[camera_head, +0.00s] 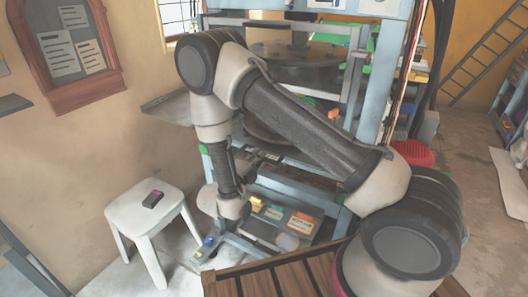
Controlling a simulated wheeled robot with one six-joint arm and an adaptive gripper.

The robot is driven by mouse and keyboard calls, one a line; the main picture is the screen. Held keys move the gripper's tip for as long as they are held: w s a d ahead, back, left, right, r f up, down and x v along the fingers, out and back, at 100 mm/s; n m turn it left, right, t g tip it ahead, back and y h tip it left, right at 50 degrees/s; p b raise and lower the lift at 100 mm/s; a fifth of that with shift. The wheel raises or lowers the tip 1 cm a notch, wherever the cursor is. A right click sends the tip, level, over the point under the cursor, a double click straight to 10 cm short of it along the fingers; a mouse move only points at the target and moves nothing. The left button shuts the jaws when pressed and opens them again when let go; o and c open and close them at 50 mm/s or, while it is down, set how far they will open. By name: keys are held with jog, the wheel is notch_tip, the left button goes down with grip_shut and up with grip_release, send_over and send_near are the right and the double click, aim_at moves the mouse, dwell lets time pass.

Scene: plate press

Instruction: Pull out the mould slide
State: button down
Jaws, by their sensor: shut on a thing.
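The plate press, with a pale blue frame (383,70), stands behind my arm. A large dark round plate (300,62) sits in its upper part. My arm crosses in front of the press, and its wrist hangs low at the press's left front. The jaws of my gripper are hidden behind the wrist, so I cannot see what they touch. I cannot clearly make out the mould slide; my arm covers much of the middle of the press.
A white stool (150,205) with a small dark and pink object (153,199) stands left of the press. A grey shelf (170,108) juts left from it. Small boxes (300,223) sit low in the frame. A slatted wooden surface (270,281) lies in front. A red stool (413,153) is at right.

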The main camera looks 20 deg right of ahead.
jog(key=v, duration=2.8)
jog(key=c, duration=1.8)
grip_release()
jog(key=shift+o, duration=0.2)
jog(key=v, duration=1.2)
jog(key=shift+r, duration=0.15)
